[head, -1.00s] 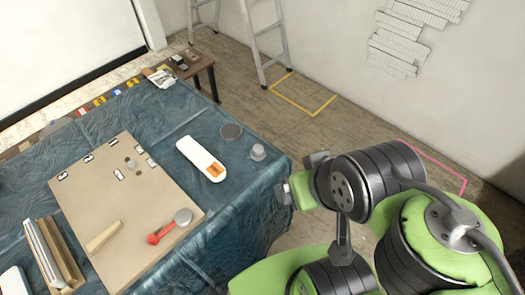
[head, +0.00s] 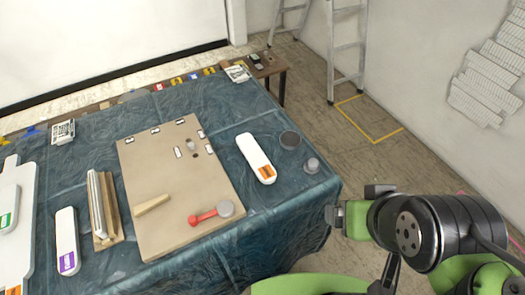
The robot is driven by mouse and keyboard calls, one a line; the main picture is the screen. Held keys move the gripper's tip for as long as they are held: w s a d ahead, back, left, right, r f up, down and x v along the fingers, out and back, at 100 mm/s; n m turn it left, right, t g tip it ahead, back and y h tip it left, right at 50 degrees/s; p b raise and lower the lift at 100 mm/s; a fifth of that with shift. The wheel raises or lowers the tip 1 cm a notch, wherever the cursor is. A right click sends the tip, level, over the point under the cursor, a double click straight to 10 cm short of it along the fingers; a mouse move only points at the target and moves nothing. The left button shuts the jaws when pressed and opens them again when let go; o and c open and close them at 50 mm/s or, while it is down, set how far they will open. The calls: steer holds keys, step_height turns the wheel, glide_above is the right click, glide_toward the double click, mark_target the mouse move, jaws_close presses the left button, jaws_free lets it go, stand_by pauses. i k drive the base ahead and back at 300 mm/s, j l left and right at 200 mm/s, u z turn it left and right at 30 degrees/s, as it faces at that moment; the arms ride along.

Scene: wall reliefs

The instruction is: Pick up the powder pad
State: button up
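No thing in view is clearly marked as the powder pad. A small grey knobbed piece (head: 312,165) stands near the table's right corner. A flat dark round disc (head: 290,140) lies just behind it. A grey round piece (head: 225,208) lies by a red-handled tool (head: 203,217) on the tan board. My gripper (head: 337,216) is off the table's right edge, in front of the knobbed piece and apart from it in the picture. Its fingers are small and seen side-on, so its opening is unclear.
The table has a blue cloth (head: 262,215). On it are a tan board (head: 165,180) with a wooden stick (head: 152,204), an orange-marked white holder (head: 256,157), a purple-marked one (head: 67,240) and a wooden rack (head: 104,210). A ladder (head: 347,50) stands behind.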

mark_target(312, 167)
steer(key=l+u, duration=0.1)
steer(key=u, duration=0.3)
steer(key=l+u, duration=0.1)
steer(key=u, duration=0.3)
steer(key=l+u, duration=0.15)
steer(key=u, duration=0.25)
steer(key=l+u, duration=0.1)
steer(key=u, duration=0.3)
steer(key=l+u, duration=0.1)
steer(key=u, duration=0.35)
